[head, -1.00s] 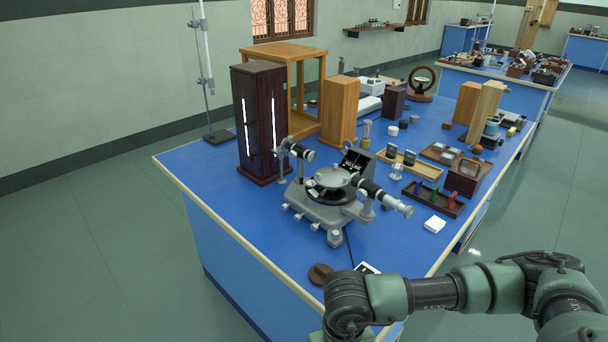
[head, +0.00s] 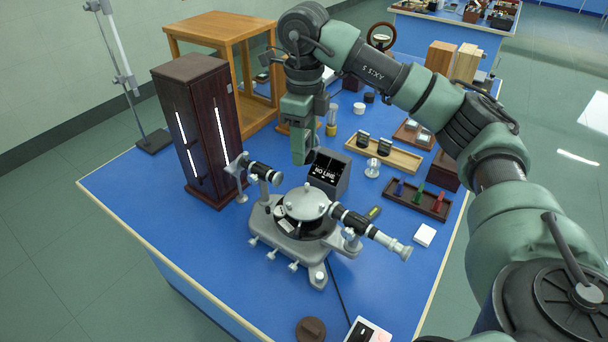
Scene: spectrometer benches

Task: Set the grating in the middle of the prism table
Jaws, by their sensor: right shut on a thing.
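The spectrometer (head: 290,240) stands on the blue bench. Its prism table (head: 305,203) is the round silver disc on top, and its upper face looks bare. My left gripper is not in view.
The collimator (head: 262,172) and telescope (head: 370,231) flank the disc. A tall dark lamp cabinet (head: 197,130) is on the left. A wooden tray (head: 405,160) and a rack of coloured pieces (head: 432,207) lie on the right.

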